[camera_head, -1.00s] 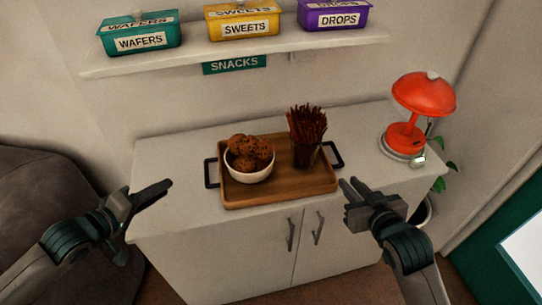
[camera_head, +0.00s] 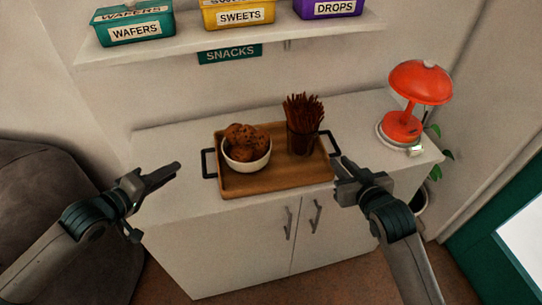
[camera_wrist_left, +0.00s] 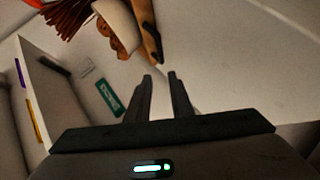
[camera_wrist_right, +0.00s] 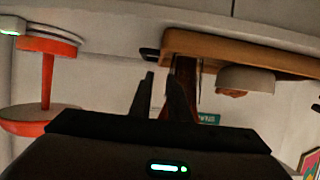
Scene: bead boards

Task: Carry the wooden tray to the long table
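The wooden tray (camera_head: 275,184) sits on the white cabinet, with a black handle at its left end (camera_head: 208,163) and another at its right end (camera_head: 332,143). It carries a white bowl of cookies (camera_head: 247,164) and a dark glass of brown sticks (camera_head: 302,140). My left gripper (camera_head: 176,170) is open and empty, left of the left handle and apart from it. The tray also shows in the left wrist view (camera_wrist_left: 146,30). My right gripper (camera_head: 343,170) is open near the right handle. In the right wrist view the tray (camera_wrist_right: 235,48) is ahead of its fingers.
A red lamp (camera_head: 415,90) stands at the cabinet's right end. A shelf (camera_head: 230,43) with teal, yellow and purple tins is above. A dark grey sofa (camera_head: 45,200) is at the left, and a plant (camera_head: 440,150) is at the right. The long table is not identifiable.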

